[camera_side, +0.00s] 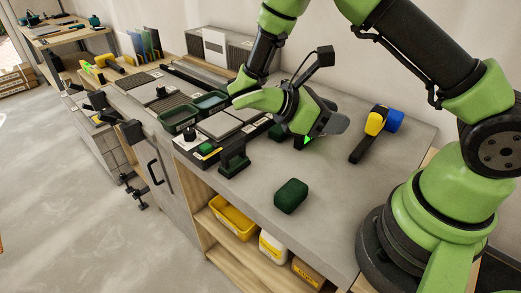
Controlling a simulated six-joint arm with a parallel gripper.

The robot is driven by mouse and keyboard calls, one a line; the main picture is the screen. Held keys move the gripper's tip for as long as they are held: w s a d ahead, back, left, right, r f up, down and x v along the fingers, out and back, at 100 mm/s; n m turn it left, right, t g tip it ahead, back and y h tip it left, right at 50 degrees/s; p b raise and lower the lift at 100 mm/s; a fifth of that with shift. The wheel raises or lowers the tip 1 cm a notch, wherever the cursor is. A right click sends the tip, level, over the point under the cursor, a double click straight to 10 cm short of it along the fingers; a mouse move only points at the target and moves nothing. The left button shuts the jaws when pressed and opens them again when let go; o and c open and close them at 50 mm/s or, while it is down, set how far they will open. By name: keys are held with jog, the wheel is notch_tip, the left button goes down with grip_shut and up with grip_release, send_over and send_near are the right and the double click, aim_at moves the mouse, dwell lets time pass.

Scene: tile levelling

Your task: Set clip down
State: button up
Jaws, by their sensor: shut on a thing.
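My gripper (308,136) is low over the grey worktop, right of the tile tray. It is shut on a small bright green piece, which I take to be the clip (307,141). Only a sliver of the clip shows below the gripper. The rest is hidden by the gripper, and I cannot tell whether it touches the worktop.
A dark green block (291,196) lies in front on the worktop (345,200), and a dark green stand (234,158) is at the front edge. Grey tiles (220,125) and green bins (180,118) lie left. A blue-and-yellow mallet (375,125) lies right.

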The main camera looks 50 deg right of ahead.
jog(key=a+f+m+y, duration=0.1)
jog(key=a+m+y, duration=0.1)
jog(key=m+y, duration=0.4)
jog(key=w+a+f+m+g+y, duration=0.1)
jog(key=a+f+m+y, duration=0.1)
jog(key=m+y, duration=0.5)
jog(key=w+a+f+m+g+y, duration=0.1)
jog(key=a+m+y, duration=0.2)
jog(key=m+y, duration=0.3)
jog(key=shift+w+a+f+y, duration=0.25)
jog(key=shift+y, duration=0.45)
jog(key=w+d+r+m+t+y, duration=0.1)
jog(key=w+d+m+t+y, duration=0.1)
jog(key=w+m+t, duration=0.55)
jog(key=w+d+r+m+t+y, duration=0.1)
jog(key=w+d+r+m+t, duration=0.1)
jog(key=w+m+t, duration=0.55)
jog(key=shift+n, duration=0.3)
jog(key=shift+w+d+f, duration=0.1)
jog(key=shift+d+f, duration=0.05)
jog(key=shift+f, duration=2.35)
jog(key=shift+w+d+f, duration=0.1)
jog(key=shift+f, duration=2.4)
jog(key=shift+s+f, duration=0.1)
jog(key=shift+f, duration=0.55)
jog(key=o, duration=0.9)
